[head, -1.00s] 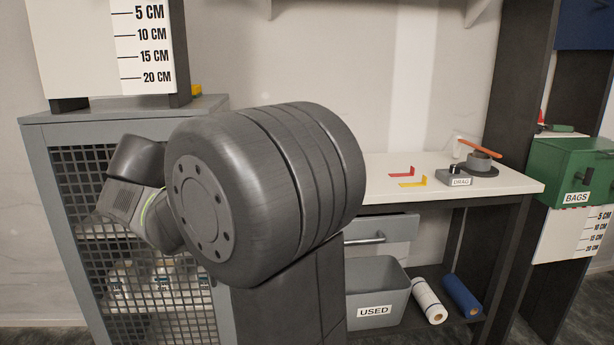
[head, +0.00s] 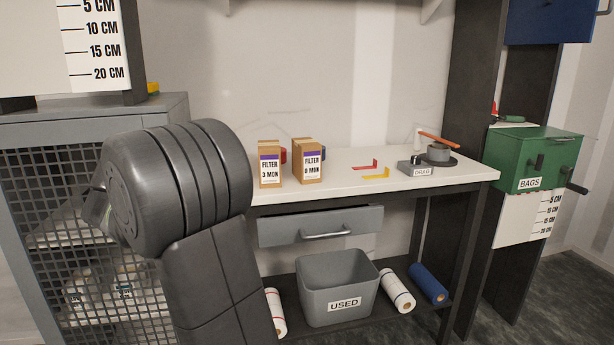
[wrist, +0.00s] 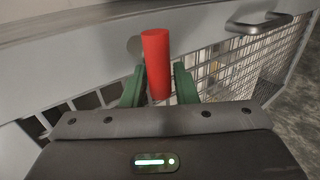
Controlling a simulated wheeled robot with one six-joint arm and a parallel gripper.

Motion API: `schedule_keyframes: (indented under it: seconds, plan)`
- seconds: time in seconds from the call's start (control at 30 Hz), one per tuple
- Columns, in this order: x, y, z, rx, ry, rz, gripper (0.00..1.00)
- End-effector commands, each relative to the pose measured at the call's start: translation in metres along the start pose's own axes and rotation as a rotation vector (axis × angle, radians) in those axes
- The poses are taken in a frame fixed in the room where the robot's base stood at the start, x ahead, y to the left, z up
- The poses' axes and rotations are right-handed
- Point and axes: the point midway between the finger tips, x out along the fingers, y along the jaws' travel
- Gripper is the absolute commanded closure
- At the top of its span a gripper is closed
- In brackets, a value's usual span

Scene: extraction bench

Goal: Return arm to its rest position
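My gripper (wrist: 159,86) shows in the wrist view, with its green fingers on either side of a red cylinder (wrist: 156,58).
A mesh-door cabinet (head: 60,133) stands at left, near my arm. The white bench (head: 340,190) holds two filter boxes (head: 270,166) (head: 307,163), red and yellow brackets and a DRAG device (head: 418,168). Below are a drawer (head: 290,232), a USED bin (head: 340,280) and rolls. A green BAGS box (head: 535,155) is at right.

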Motion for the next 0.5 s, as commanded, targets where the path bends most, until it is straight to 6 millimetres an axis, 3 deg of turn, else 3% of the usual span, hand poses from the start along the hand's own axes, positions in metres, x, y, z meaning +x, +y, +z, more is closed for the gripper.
schedule_keyframes:
  seconds: [0.27, 0.5]
  plan:
    - [-0.016, 0.001, -0.001, -0.008, -0.003, 0.001, 0.74]
    - [-0.061, 0.002, -0.001, -0.008, -0.001, 0.002, 0.74]
